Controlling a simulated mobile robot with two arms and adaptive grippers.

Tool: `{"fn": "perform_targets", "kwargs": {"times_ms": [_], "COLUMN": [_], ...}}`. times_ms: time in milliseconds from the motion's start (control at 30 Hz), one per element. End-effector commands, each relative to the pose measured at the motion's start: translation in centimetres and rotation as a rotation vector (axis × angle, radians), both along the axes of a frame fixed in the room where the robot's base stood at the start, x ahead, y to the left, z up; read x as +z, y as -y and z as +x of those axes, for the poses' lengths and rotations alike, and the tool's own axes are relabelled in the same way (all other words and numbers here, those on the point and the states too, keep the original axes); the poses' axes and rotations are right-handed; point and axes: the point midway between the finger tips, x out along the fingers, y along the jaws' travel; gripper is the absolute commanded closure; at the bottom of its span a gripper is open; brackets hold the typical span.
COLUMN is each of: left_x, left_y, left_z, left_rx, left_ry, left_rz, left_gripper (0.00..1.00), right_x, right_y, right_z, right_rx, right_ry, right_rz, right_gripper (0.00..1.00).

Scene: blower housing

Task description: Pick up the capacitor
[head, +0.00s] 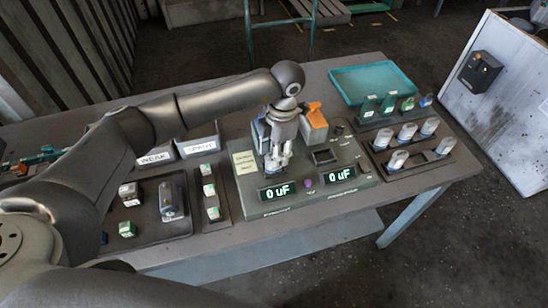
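My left gripper (276,165) points down over the grey tester (318,205), whose two green displays both read 0 uF. Its fingers are small and partly merge with the tester behind them, so I cannot tell their opening or whether anything is between them. Several silver can-shaped parts, which look like capacitors (407,131), stand in dark racks on the right of the table, apart from the gripper. Which one is the task's capacitor is not clear. My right gripper is not in view.
An orange-topped part (314,116) stands at the tester's back. A teal tray (374,82) lies at the back right. A dark tray (150,222) with several parts and a narrow rack (217,223) are at the left. A white panel (508,115) stands right of the table.

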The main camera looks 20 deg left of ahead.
Motion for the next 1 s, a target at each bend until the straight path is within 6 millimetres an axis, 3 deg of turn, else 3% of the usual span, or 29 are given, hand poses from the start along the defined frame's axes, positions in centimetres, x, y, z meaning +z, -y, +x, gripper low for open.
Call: {"fn": "perform_targets", "kwargs": {"times_ms": [133, 367, 600, 1000], "left_x": [-1.3, -1.6, -1.5, -1.0], "left_y": [-0.1, -0.1, -0.1, -0.1], "left_z": [-0.2, -0.1, -0.1, 0.0], "left_rx": [0.0, 0.0, 0.0, 0.0], "left_ry": [-0.001, 0.001, 0.001, 0.002], "left_rz": [0.0, -0.001, -0.001, -0.001], "left_gripper": [0.61, 0.61, 0.88, 0.89], "right_x": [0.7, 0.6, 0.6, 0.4], "right_y": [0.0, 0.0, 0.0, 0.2], "right_z": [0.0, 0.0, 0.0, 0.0], "right_rx": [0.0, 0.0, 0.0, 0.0], "right_ry": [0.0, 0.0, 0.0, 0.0], "right_rz": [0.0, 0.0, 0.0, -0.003], "right_gripper": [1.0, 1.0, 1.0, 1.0]}}
